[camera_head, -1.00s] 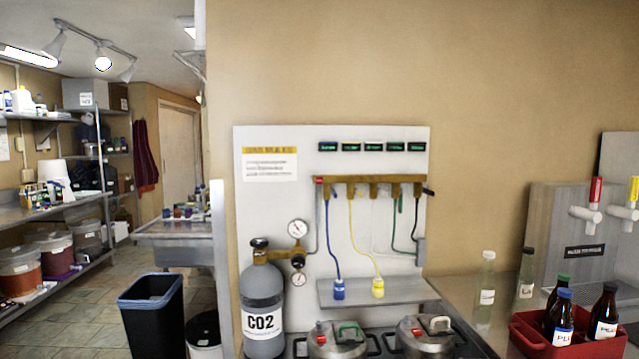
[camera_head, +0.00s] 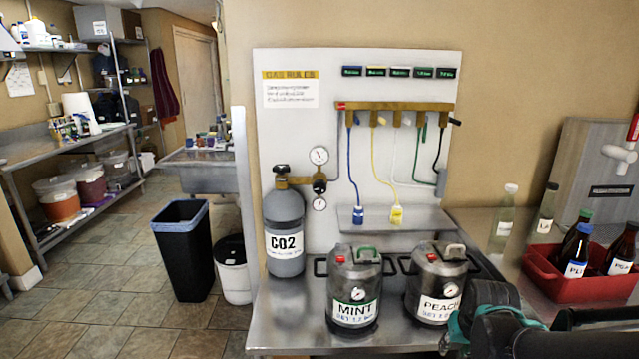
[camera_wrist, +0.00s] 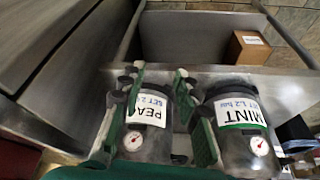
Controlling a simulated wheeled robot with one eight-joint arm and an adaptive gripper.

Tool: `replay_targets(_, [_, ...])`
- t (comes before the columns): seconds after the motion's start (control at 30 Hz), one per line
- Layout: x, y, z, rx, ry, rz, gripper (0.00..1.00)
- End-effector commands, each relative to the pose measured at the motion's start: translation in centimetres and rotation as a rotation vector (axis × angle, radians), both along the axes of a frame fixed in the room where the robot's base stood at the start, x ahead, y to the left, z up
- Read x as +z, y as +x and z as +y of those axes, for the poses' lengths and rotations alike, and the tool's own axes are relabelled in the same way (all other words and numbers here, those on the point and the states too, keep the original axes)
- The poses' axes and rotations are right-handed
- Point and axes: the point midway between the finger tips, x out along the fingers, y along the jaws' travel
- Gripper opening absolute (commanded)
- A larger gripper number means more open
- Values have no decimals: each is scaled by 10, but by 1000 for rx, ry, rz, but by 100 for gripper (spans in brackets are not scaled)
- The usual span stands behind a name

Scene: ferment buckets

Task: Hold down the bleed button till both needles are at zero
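The CO2 cylinder (camera_head: 285,225) stands at the left end of the steel bench, with an upper gauge (camera_head: 319,155) and a lower gauge (camera_head: 320,204) on its regulator (camera_head: 319,186). A brass manifold (camera_head: 400,106) with a small red part (camera_head: 341,105) at its left end is on the white panel. The MINT keg (camera_head: 354,270) and PEACH keg (camera_head: 434,265) each have a front dial and a red part on top. Needle readings are too small to tell, and which part is the bleed button is unclear. My gripper (camera_wrist: 165,112) is open and empty, with the PEACH keg showing between its fingers.
A red crate of bottles (camera_head: 560,283) and two clear bottles stand at the right. A small shelf (camera_head: 395,217) holds blue and yellow hose connectors. A black bin (camera_head: 183,250) and white bin stand on the floor at left. My arm covers the bench's front right.

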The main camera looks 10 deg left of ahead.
Motion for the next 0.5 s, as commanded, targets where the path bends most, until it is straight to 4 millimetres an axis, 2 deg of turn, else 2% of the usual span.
replay_targets(0.03, [0, 0, 0, 0, 0, 0, 23])
replay_targets(0.2, [0, 0, 0, 0, 0, 0, 1])
replay_targets(0.5, [0, 0, 0, 0, 0, 0, 0])
